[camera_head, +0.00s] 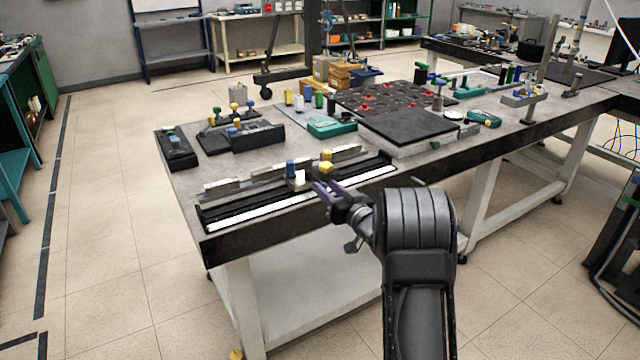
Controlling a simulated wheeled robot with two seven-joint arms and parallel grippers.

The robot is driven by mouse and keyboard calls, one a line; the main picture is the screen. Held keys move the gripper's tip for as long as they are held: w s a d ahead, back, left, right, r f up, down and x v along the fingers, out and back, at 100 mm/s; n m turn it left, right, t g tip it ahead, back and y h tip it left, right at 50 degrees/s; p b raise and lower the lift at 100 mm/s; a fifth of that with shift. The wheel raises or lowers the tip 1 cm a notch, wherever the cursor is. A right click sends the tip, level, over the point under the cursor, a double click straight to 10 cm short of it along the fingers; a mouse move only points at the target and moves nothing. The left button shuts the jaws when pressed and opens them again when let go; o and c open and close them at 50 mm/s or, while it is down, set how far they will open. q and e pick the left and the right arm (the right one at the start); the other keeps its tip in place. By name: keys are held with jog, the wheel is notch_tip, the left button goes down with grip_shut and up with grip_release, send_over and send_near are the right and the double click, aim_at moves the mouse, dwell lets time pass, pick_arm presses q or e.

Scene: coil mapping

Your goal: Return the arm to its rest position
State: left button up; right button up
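My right arm (420,235) comes up from the bottom of the picture, right of centre. Its gripper (325,187) points away from me over the front edge of the workbench (180,185). Its two purplish fingers look parted, with nothing seen between them. A yellow knob (326,168) and a blue-topped piece (291,168) stand on the long black and white rail fixture (300,204) just beyond the fingertips. I cannot tell the exact gap between them and the fingers. My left gripper is not in view.
A dark flat plate (408,125), a teal device (331,128) and a dark mat with red pieces (372,98) lie farther back. Black fixtures with knobs (258,136) stand at the left. Open floor (110,230) lies left of the bench.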

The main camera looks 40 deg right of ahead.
jog(key=shift+s, duration=0.3)
jog(key=shift+a, duration=0.1)
jog(key=s+a+f+m+g+y+p, duration=0.15)
jog(key=s+a+f+g, duration=0.3)
jog(key=a+f, duration=0.75)
jog(key=s+a+f+g+p, duration=0.2)
jog(key=s+a+f+g, duration=0.25)
jog(key=a+f, duration=0.75)
jog(key=s+a+f+n+g+y, duration=0.1)
jog(key=s+a+f+g, duration=0.1)
jog(key=s+a, duration=0.4)
jog(key=s+a+f+g+y+p, duration=0.1)
jog(key=s+a+f+g, duration=0.1)
jog(key=s+a, duration=0.5)
jog(key=s+a+f+n+g+y+p, duration=0.1)
jog(key=s+a+g, duration=0.3)
jog(key=s, duration=1.1)
jog(key=a+f+y, duration=0.1)
jog(key=a, duration=0.2)
jog(key=shift+s+f+n, duration=0.25)
jog(key=shift+f+n, duration=0.1)
jog(key=shift+f, duration=0.05)
